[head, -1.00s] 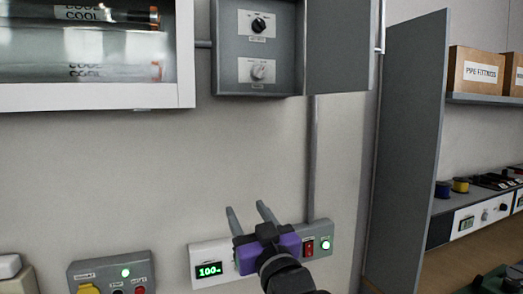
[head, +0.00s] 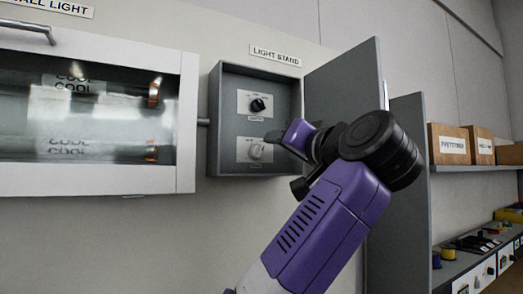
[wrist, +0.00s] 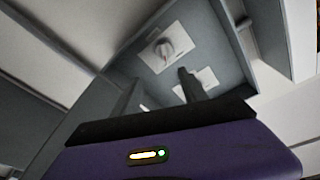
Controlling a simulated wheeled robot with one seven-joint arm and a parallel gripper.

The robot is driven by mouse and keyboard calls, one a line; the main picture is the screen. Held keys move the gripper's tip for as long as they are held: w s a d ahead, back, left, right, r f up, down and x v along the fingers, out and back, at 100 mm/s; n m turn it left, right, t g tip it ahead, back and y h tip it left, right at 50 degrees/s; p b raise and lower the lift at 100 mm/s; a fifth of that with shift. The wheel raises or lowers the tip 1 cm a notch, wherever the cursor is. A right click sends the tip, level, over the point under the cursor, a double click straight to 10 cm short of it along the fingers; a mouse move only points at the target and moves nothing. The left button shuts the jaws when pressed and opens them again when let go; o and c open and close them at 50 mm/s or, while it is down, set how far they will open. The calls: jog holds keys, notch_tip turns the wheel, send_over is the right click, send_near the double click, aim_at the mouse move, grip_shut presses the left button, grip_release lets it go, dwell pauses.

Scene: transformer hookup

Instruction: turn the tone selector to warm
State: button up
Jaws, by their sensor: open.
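The open grey light stand box (head: 228,130) holds two rotary knobs on white plates. The upper knob (head: 258,104) is black. The lower knob (head: 256,150) is pale grey. Their small labels are unreadable, so I cannot tell which is the tone selector. My gripper (head: 275,138) is open at the box's right side, its fingertips close to the lower knob. I cannot tell whether they touch it. In the wrist view, one pale knob (wrist: 165,48) shows clear of my gripper; a dark finger (wrist: 190,84) partly covers the other plate (wrist: 203,79).
The box's door (head: 345,90) stands open to the right, close to my arm. A white glass-fronted wall light cabinet (head: 185,120) is on the left. A grey panel (head: 408,190) and shelf with cardboard boxes (head: 448,144) stand at the right.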

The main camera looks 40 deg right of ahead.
aim_at(262, 151)
jog(key=w+y+p, duration=0.1)
jog(key=w, duration=0.1)
jog(key=w+p, duration=0.1)
jog(key=w, duration=0.1)
jog(key=w+n+y+p, duration=0.1)
jog(key=w, duration=0.2)
jog(key=shift+d+f+y, duration=0.25)
jog(key=shift+d+y, duration=0.05)
grip_shut()
